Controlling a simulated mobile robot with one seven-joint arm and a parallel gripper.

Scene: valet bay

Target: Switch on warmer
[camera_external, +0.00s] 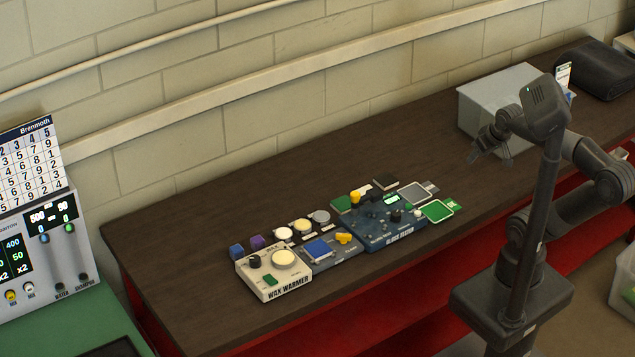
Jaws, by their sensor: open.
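The wax warmer (272,282) is a cream box with "WAX WARMER" on its front, near the front left of the dark wooden bench. On its top are a black knob (254,261), a round pale yellow disc (284,258) and a green rocker-like piece (269,280). I cannot tell the state of its controls. My gripper (476,153) is open and empty, in front of the grey bin at the back right. It is well to the right of the warmer and apart from it.
A blue gloss tester (385,236) stands right of the warmer. Between them are a blue pad (318,249) and a yellow piece (344,238). Several small tins and blocks lie behind. A grey bin (480,105) stands farther back. The bench's left end is clear.

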